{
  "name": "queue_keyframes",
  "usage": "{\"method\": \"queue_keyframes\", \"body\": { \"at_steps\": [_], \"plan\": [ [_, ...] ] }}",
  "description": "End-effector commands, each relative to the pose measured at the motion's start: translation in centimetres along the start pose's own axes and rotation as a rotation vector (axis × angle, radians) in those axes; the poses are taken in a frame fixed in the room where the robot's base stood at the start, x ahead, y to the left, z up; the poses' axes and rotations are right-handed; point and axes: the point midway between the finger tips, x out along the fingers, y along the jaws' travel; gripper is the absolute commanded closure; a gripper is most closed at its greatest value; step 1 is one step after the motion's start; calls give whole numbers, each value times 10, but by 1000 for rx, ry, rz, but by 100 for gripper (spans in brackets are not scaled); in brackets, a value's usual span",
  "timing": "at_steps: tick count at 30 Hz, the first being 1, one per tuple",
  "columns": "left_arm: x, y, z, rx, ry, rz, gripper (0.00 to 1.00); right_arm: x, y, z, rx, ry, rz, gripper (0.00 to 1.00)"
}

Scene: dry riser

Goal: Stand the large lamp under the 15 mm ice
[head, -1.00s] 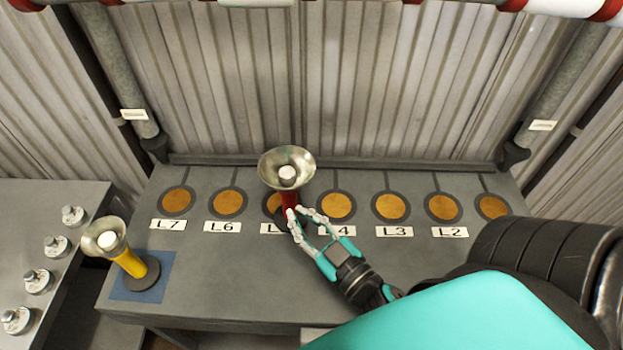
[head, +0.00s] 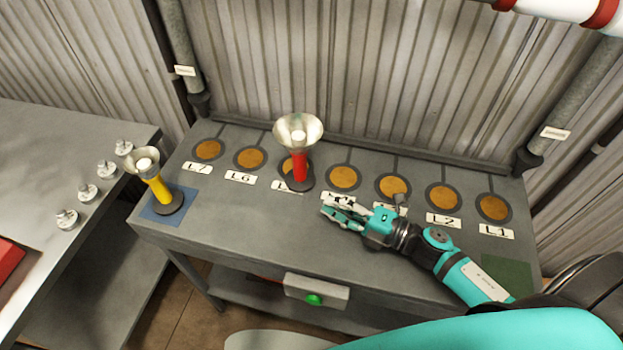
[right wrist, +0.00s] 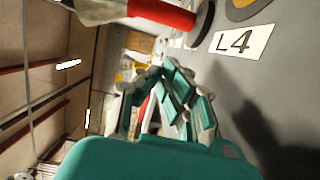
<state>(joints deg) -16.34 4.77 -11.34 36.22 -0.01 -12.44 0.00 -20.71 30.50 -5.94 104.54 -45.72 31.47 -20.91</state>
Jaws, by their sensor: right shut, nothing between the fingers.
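The red lamp (head: 300,164) with a wide metal reflector stands upright on the bench, over the copper disc behind the mostly hidden label between L6 and L4. Its red body (right wrist: 162,12) also shows at the top of the right wrist view. A yellow lamp (head: 160,190) with a smaller reflector stands on a blue square at the bench's left end. My right gripper (head: 328,211) is shut and empty, to the right and in front of the red lamp, apart from it. It also shows in the right wrist view (right wrist: 155,85). My left gripper is not in view.
Copper discs with labels L7 to L1 line the grey bench (head: 250,215); the L2 disc (head: 443,199) is bare. A white-and-red pipe (head: 570,10) crosses the top right. A side table (head: 60,140) with several metal weights stands left. A green-button box (head: 316,291) hangs at the front.

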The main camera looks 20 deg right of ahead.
Motion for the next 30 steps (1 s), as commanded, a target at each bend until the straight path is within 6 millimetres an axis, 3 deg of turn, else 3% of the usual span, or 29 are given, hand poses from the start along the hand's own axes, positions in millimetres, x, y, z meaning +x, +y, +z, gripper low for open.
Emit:
{"method": "queue_keyframes", "body": {
  "at_steps": [6, 12, 30],
  "plan": [
    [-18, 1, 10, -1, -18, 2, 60, 49, 4, 1, 2, -1, 4, 100],
    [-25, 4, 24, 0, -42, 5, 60, 70, 2, 20, 1, -2, 0, 100],
    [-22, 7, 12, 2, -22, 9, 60, 82, -1, 32, 0, -1, 1, 100]
  ]
}}
